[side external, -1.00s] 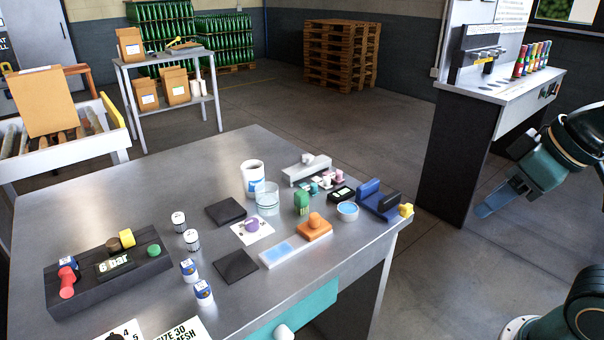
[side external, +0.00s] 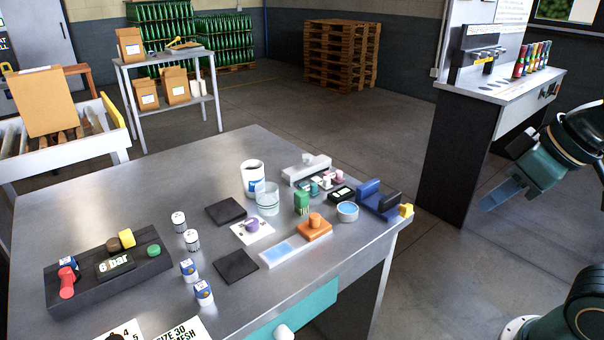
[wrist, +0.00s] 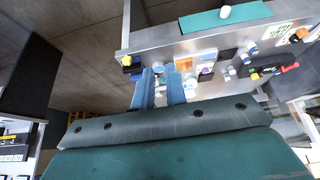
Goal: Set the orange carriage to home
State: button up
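The orange carriage (side external: 316,231), a low block with a round knob on top, sits at the far right end of a pale strip with a blue face (side external: 283,251). It lies near the front right edge of the steel table. In the wrist view the orange carriage (wrist: 184,64) shows just beyond my right finger. My gripper (side external: 500,196) hangs in the air off the table's right side, well apart from the carriage. Its blue fingers (wrist: 160,82) stand apart with a gap between them, and I see nothing held.
Close to the carriage are a purple knob on a white card (side external: 252,226), a green block (side external: 301,203), a round blue-topped dish (side external: 347,211) and a blue block fixture (side external: 375,199). A clear cup (side external: 267,198) stands behind. The table's back left area is bare.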

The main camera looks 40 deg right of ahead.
jog(key=shift+w, duration=0.2)
grip_shut()
jog(key=w+n+g+y, duration=0.2)
jog(key=w+n+y, duration=0.1)
jog(key=w, duration=1.5)
jog(key=w+d+f+y, duration=0.2)
jog(key=w+d+f, duration=0.1)
jog(key=w+f, duration=0.2)
jog(key=w+d+f+n+y, duration=0.1)
jog(key=w+d+f, duration=0.2)
jog(key=w+f, duration=0.3)
jog(key=shift+w+d+g+y, duration=0.3)
jog(key=shift+w+y, duration=0.1)
jog(key=shift+w, duration=0.45)
jog(key=shift+a+f, duration=0.15)
